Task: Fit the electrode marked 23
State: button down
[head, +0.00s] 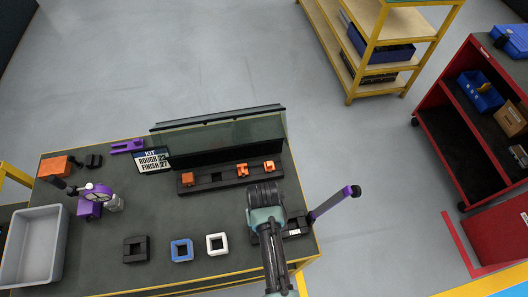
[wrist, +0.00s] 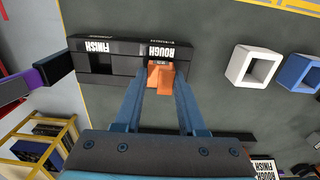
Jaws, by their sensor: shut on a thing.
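In the wrist view my gripper (wrist: 161,80) is shut on an orange copper electrode (wrist: 160,76). The electrode is at the ROUGH pocket of a black holder (wrist: 120,66); I cannot tell whether it is fully seated. Its mark is too small to read. The FINISH pocket beside it is empty. In the head view my arm covers the electrode and most of the holder (head: 296,222). A kit sign (head: 152,161) reads ROUGH 23, FINISH 27. A black rack (head: 228,179) holds three orange electrodes (head: 187,179), (head: 242,169), (head: 268,166) and has an empty slot.
Black (head: 136,250), blue (head: 181,250) and white (head: 217,243) square frames lie at the table's front. A purple gauge (head: 95,198) and grey bin (head: 34,245) stand left. A clear screen (head: 225,138) stands behind the rack.

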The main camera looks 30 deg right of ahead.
jog(key=shift+f+b, duration=0.3)
jog(key=shift+f, duration=0.15)
jog(key=shift+c, duration=2)
grip_release()
notch_tip(320, 180, up, 13)
jog(key=b, duration=0.1)
